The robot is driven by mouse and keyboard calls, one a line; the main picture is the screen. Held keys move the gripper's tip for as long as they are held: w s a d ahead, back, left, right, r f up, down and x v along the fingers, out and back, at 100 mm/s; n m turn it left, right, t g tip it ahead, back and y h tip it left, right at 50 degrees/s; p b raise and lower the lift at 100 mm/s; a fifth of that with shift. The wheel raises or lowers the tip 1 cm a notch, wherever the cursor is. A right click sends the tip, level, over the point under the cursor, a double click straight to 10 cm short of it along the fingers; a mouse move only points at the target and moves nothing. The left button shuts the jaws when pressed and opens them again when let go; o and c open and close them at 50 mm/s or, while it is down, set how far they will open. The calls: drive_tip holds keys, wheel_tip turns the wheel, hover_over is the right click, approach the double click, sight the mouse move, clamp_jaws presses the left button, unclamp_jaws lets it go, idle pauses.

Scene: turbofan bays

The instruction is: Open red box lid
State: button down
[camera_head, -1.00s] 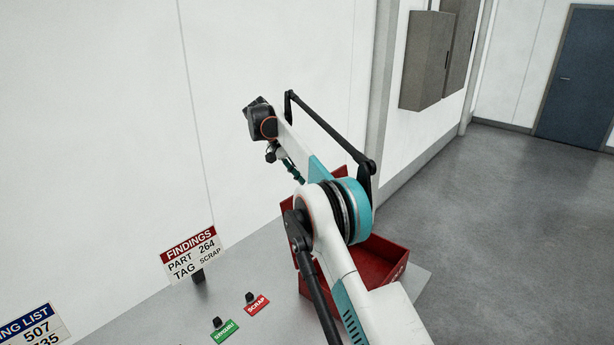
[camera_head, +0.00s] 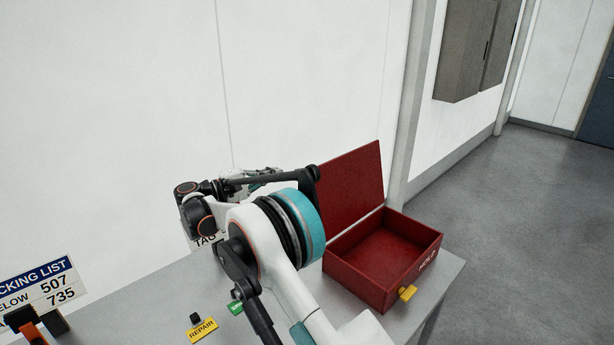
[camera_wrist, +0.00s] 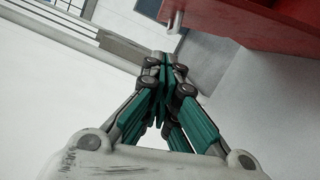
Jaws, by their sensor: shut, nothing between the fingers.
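The red box (camera_head: 372,279) stands on the grey table at the right in the head view, with "HOLD" on its front and a yellow tab (camera_head: 407,293) there. Its lid (camera_head: 350,186) is up, standing tilted back toward the wall, and the inside looks empty. In the wrist view a red surface (camera_wrist: 262,22) shows at the upper right, apart from the fingers; I cannot tell which part of the box it is. My gripper (camera_wrist: 165,75) is shut and empty in the wrist view. In the head view my arm mostly hides it, left of the lid.
The grey table (camera_head: 446,284) carries a yellow REPAIR tag (camera_head: 202,329), a partly hidden green tag (camera_head: 236,308) and a packing list sign (camera_head: 40,287) at the left. A findings sign is mostly behind my arm. The white wall is close behind; open floor lies right.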

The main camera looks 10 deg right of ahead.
drive_tip(key=d+r+b, duration=0.1)
drive_tip(key=d+b, duration=0.1)
drive_tip(key=d, duration=0.9)
drive_tip(key=shift+s+r+b, duration=0.15)
drive_tip(key=shift+r+b, duration=0.2)
drive_tip(key=shift+b, duration=0.05)
drive_tip(key=shift+d, duration=0.1)
drive_tip(key=s+d+m, duration=0.1)
drive_tip(key=s, duration=0.1)
drive_tip(key=s+d+r+m+p, duration=0.1)
drive_tip(key=s+d, duration=0.1)
drive_tip(key=s, duration=0.1)
drive_tip(key=s+d+r+m+y, duration=0.1)
drive_tip(key=s+m, duration=0.1)
drive_tip(key=shift+s+d, duration=0.2)
drive_tip(key=shift+d, duration=0.15)
